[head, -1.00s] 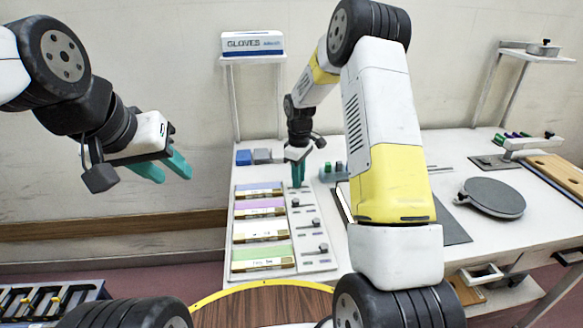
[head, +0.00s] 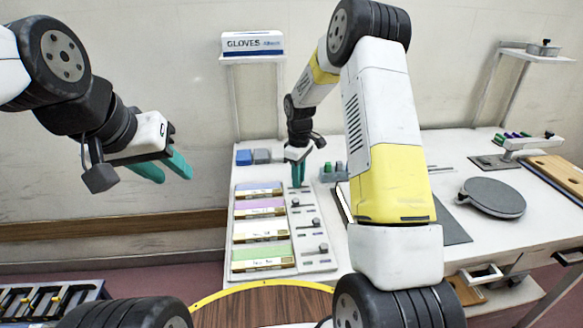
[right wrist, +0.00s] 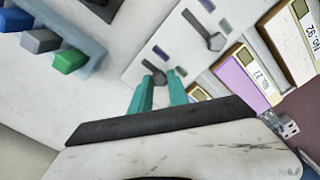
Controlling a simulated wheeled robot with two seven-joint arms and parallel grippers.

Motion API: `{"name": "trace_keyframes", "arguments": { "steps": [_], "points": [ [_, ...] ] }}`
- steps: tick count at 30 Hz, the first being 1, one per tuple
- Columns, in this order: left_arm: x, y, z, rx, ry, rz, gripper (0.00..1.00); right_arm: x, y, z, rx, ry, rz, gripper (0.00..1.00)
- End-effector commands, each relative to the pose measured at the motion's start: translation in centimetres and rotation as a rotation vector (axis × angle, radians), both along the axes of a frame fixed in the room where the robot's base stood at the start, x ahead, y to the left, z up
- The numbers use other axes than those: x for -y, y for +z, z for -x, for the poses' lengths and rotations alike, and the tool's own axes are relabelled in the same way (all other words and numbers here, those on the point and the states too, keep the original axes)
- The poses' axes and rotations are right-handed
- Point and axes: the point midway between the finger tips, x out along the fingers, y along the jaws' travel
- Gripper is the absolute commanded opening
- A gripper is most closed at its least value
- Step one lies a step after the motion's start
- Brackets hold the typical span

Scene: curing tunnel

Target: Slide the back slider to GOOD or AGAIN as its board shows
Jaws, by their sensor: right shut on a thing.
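My right gripper (head: 298,176) has its teal fingers down at the back end of the pale slider panel (head: 318,262). In the right wrist view the gripper (right wrist: 163,82) is shut on the back slider (right wrist: 154,74), a dark grey knob between the fingertips. The fingers hide that knob in the head view. The back board (head: 258,187), bluish with a brown and white label strip, lies left of the panel; its writing is too small to read. My left gripper (head: 165,170) is open and empty, in the air left of the table.
Nearer sliders (head: 318,247) and several boards, purple (head: 258,204), white (head: 260,228) and green (head: 262,250), line the panel. Blue (head: 243,157) and grey (head: 262,156) blocks sit behind. A glove box (head: 252,43) stands on a shelf. A round dark plate (head: 492,197) is at right.

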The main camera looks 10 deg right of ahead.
Motion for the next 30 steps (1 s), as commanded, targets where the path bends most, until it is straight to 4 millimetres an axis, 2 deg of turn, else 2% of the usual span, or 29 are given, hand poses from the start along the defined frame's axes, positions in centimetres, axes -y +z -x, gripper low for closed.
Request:
{"name": "trace_keyframes", "arguments": {
  "steps": [7,14,21,22,25,30],
  "points": [
    [0.0,0.0,0.0,0.0,0.0,0.0,0.36,-0.1,0.1,-0.1,0.003,0.0,0.0,0.0],
    [0.0,0.0,0.0,0.0,0.0,0.0,0.36,-2.6,0.1,-0.1,0.003,0.002,0.0,0.0],
    [0.0,0.0,0.0,0.0,0.0,0.0,0.36,-2.8,0.1,-0.1,0.003,0.001,-0.003,0.0],
    [0.0,0.0,0.0,0.0,0.0,0.0,0.36,-2.9,0.1,-0.1,0.003,0.001,-0.003,0.23],
    [0.0,0.0,0.0,0.0,0.0,0.0,0.36,-2.8,0.1,-0.1,0.003,0.001,-0.003,0.42],
    [0.0,0.0,0.0,0.0,0.0,0.0,0.36,-2.7,0.1,0.0,0.001,0.001,-0.002,0.43]
  ]
}}
